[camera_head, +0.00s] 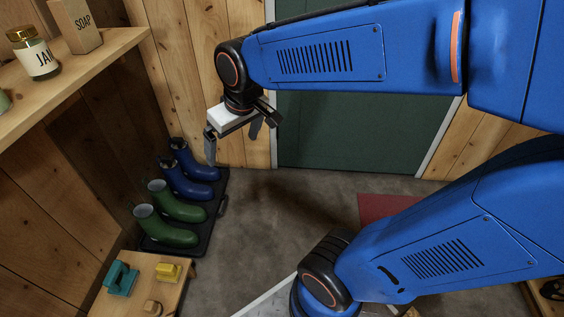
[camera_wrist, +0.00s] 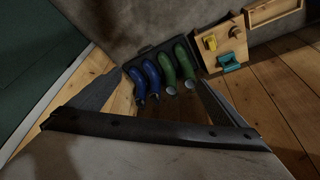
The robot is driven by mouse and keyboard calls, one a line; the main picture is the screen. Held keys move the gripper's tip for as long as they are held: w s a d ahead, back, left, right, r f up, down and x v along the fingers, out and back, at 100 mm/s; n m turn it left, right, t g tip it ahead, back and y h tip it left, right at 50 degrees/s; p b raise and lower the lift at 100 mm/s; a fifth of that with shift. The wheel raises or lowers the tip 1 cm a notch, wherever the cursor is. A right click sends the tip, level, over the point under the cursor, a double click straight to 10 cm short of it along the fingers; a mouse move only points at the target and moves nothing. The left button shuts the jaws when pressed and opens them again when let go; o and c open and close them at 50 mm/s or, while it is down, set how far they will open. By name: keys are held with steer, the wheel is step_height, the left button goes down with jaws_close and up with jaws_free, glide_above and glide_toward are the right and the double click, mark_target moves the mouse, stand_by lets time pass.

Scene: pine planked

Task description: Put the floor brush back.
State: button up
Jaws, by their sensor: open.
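My gripper (camera_head: 232,150) is open and empty, high above the floor near the boots and in front of the green door. Its two fingers stand wide apart in the wrist view (camera_wrist: 158,78), with nothing between them. I cannot make out a floor brush for certain. A teal block-like thing (camera_head: 120,279) and a smaller yellow one (camera_head: 168,272) lie on a low wooden bench (camera_head: 142,265), with a small wooden piece (camera_head: 152,307) near its front. They also show in the wrist view as teal (camera_wrist: 229,62) and yellow (camera_wrist: 211,43) shapes. My gripper is well apart from them.
A shelf (camera_head: 75,75) holds a jar (camera_head: 35,55) and a soap box (camera_head: 77,27). A red mat (camera_head: 385,207) lies right. The middle floor is clear.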

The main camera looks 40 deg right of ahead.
steer(key=s+d+m, duration=0.2)
steer(key=s+d, duration=0.4)
steer(key=s, duration=0.6)
steer(key=shift+s+f+t+h, duration=0.2)
steer(key=shift+t+h, duration=0.1)
steer(key=shift+t, duration=0.1)
stand_by(0.5)
